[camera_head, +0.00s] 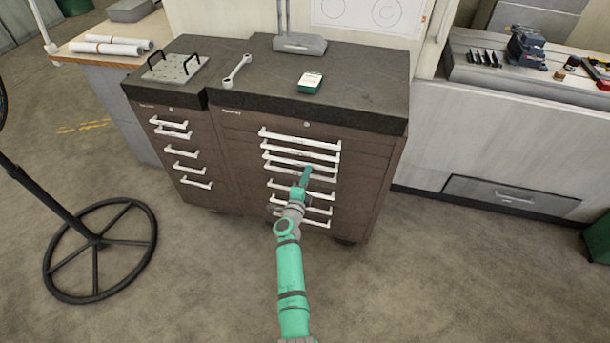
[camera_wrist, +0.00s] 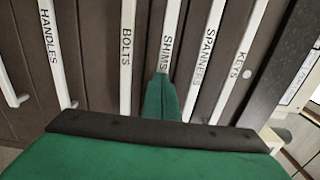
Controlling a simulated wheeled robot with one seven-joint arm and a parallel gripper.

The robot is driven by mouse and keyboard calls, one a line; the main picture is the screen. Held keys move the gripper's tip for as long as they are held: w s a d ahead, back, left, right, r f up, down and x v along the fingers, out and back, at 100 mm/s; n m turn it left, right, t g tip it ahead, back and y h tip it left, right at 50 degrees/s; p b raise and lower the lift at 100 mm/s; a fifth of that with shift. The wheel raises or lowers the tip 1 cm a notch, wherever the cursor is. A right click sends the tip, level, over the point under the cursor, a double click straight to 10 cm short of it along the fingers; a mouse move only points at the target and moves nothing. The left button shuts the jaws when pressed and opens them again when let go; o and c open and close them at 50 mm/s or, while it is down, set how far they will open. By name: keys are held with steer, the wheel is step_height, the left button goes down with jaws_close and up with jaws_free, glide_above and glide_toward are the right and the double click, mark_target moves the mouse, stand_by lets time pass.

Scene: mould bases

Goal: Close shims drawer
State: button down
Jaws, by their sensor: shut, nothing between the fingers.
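The shims drawer handle (camera_wrist: 171,38) is a pale bar labelled SHIMS in the wrist view, between the BOLTS and SPANNERS bars. In the head view the brown drawer cabinet (camera_head: 240,135) shows its stack of white handles, but their labels are too small to read there. My gripper (camera_head: 306,173) is in front of the middle of this stack, shut and empty. In the wrist view its green fingers (camera_wrist: 161,90) are together at the lower end of the SHIMS bar and hide part of it. I cannot tell whether they touch it or how far the drawer stands out.
Neighbouring bars read HANDLES (camera_wrist: 50,45), BOLTS (camera_wrist: 127,60), SPANNERS (camera_wrist: 205,60) and KEYS (camera_wrist: 240,65). A round-based stand (camera_head: 95,240) is at left.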

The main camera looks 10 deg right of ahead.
steer(key=shift+d+r, duration=0.15)
steer(key=shift+d, duration=0.15)
steer(key=v, duration=1.4)
steer(key=shift+a, duration=0.3)
